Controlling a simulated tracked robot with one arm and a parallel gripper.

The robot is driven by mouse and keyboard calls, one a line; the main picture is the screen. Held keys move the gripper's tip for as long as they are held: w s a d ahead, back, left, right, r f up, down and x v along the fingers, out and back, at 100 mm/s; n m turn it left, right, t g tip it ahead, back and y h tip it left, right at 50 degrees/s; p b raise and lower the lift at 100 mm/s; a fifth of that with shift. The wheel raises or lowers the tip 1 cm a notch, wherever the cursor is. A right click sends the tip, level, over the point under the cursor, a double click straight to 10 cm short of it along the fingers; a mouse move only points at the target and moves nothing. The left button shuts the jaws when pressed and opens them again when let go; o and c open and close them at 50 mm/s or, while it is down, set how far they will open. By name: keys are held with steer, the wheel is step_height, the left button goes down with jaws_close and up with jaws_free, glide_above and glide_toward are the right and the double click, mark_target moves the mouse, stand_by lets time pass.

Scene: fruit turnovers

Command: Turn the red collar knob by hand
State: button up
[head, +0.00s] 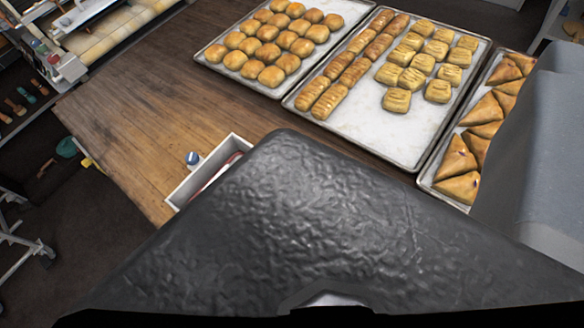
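A small red part (53,59) shows on the white end box of the machine at the upper left. It is too small to tell whether it is the red collar knob. A large dark, textured body fills the lower middle of the view, close to the camera. It seems to be part of my arm or gripper. No fingertips show, so I cannot see whether my gripper is open or shut, or whether it touches anything. What lies behind this dark body is hidden.
A wooden table (125,110) bears trays of round buns (273,52), long and square pastries (395,101) and triangular turnovers (457,170). A white open box (187,190) with a blue-topped item (192,160) sits at its near edge. A grey surface (540,140) blocks the right.

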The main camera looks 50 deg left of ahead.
steer(key=shift+w+d, duration=0.25)
steer(key=shift+d, duration=0.25)
steer(key=o, duration=0.3)
steer(key=shift+o, duration=0.4)
steer(key=shift+w+a+f, duration=0.15)
steer(key=shift+w+f, duration=0.1)
steer(key=shift+f, duration=0.05)
steer(key=w+a+f+n+g+y, duration=0.1)
steer(key=w+a+f+n+g, duration=0.3)
steer(key=f, duration=0.5)
steer(key=w+a+f+n+g+y, duration=0.1)
steer(key=w+a+f+n+g, duration=0.15)
steer(key=a+f+n, duration=0.4)
steer(key=s+a+f+n+g, duration=0.1)
steer(key=f+n+g, duration=0.2)
steer(key=f, duration=0.8)
steer(key=s+a+f+n+g+h+p, duration=0.1)
steer(key=a+f+n+g, duration=0.1)
steer(key=f, duration=1)
steer(key=s+a+f+n+g+h, duration=0.1)
steer(key=f+n+g, duration=0.3)
steer(key=f, duration=0.8)
steer(key=shift+s+a+n+p, duration=0.3)
steer(key=shift+a+n, duration=0.4)
steer(key=shift+n, duration=0.45)
